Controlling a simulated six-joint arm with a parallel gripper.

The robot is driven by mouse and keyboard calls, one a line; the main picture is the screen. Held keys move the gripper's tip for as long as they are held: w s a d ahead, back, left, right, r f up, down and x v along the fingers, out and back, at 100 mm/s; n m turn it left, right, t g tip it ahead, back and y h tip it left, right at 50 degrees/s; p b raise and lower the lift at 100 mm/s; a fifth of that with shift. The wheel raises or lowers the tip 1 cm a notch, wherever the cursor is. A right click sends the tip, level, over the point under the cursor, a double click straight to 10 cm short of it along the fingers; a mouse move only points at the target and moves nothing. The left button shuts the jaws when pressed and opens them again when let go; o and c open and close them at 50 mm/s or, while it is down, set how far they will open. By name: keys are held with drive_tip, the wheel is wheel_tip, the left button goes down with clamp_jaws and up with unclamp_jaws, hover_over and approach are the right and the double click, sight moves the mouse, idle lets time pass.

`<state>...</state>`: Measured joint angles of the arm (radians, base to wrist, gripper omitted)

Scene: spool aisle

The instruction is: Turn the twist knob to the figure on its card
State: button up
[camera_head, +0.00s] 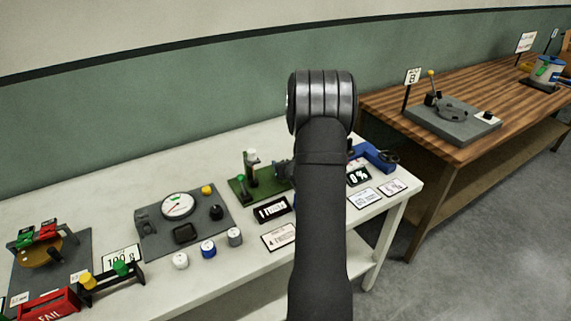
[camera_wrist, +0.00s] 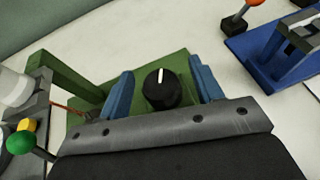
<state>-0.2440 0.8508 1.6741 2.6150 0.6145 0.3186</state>
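The black twist knob (camera_wrist: 161,91) stands on a green board (camera_wrist: 85,118) in the wrist view. Its white pointer line points up the picture, nearly straight. My gripper (camera_wrist: 163,88) has its two blue fingers on either side of the knob, with a visible gap on each side. It is open and holds nothing. In the head view my arm hides the knob, and only the left part of the green board (camera_head: 238,190) shows. A dark display with white marks (camera_head: 271,209) and a printed card (camera_head: 279,236) lie in front of the board; the card's text is too small to read.
A blue device (camera_head: 375,157) stands to the right, with a 0 % display (camera_head: 358,176) and cards in front. A grey gauge panel (camera_head: 152,238) is to the left on the white table (camera_head: 130,180). A green-balled lever (camera_wrist: 20,142) is left of my gripper.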

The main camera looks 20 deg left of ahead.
drive_tip(key=v, duration=1.7)
drive_tip(key=shift+d+r, duration=0.15)
drive_tip(key=shift+d, duration=0.05)
drive_tip(key=shift+s+a, duration=0.1)
